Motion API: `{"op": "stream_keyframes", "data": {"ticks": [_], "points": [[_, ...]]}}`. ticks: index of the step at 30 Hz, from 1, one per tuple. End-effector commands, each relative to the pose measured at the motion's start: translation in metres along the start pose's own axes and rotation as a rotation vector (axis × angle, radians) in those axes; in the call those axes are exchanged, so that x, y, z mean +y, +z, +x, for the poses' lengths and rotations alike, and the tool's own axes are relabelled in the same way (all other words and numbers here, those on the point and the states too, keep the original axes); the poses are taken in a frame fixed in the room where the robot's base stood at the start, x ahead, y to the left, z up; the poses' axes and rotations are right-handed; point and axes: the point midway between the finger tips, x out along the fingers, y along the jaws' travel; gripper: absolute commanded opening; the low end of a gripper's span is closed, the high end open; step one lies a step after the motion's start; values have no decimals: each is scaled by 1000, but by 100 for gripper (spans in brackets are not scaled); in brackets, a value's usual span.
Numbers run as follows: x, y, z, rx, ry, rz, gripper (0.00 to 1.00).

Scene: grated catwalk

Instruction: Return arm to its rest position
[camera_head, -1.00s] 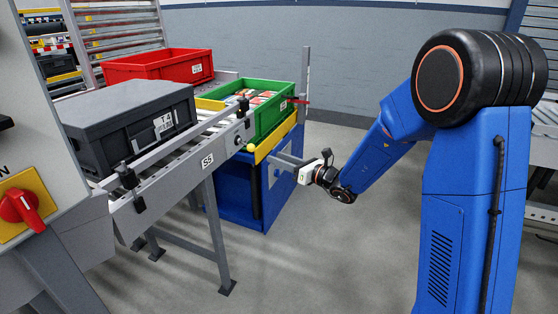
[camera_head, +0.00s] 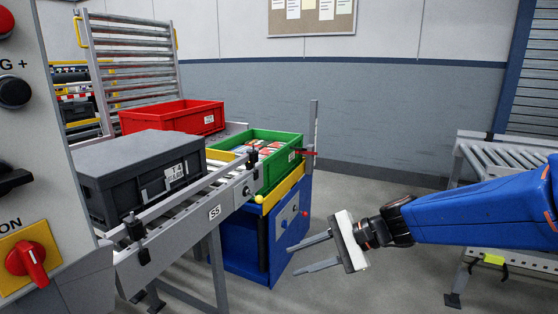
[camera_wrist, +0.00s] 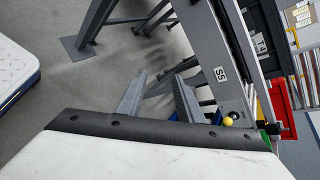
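My gripper (camera_head: 312,255) is at the right of centre in the head view, at the end of my blue arm. Its two grey fingers point left and stand well apart with nothing between them. They are in front of the blue cabinet at the conveyor's end; I cannot tell how close. In the wrist view my gripper (camera_wrist: 158,97) shows both fingers apart, with the floor and conveyor legs beyond.
A red crate (camera_head: 170,117) stands behind. The blue cabinet (camera_head: 240,246) is near my gripper. Another conveyor (camera_head: 500,156) stands at the right.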

Motion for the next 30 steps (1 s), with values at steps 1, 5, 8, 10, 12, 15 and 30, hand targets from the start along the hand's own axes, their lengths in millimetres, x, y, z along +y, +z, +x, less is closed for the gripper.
{"op": "stream_keyframes", "data": {"ticks": [1,5,8,10,12,15,30], "points": [[14,4,-9,31,32,-65,33],[50,8,-31,118,136,-238,33],[78,7,-49,186,218,-367,33],[95,5,-63,237,276,-456,33],[112,2,-78,288,336,-544,33],[134,-4,-101,362,425,-664,33],[196,-26,-202,656,803,-1070,33]]}}
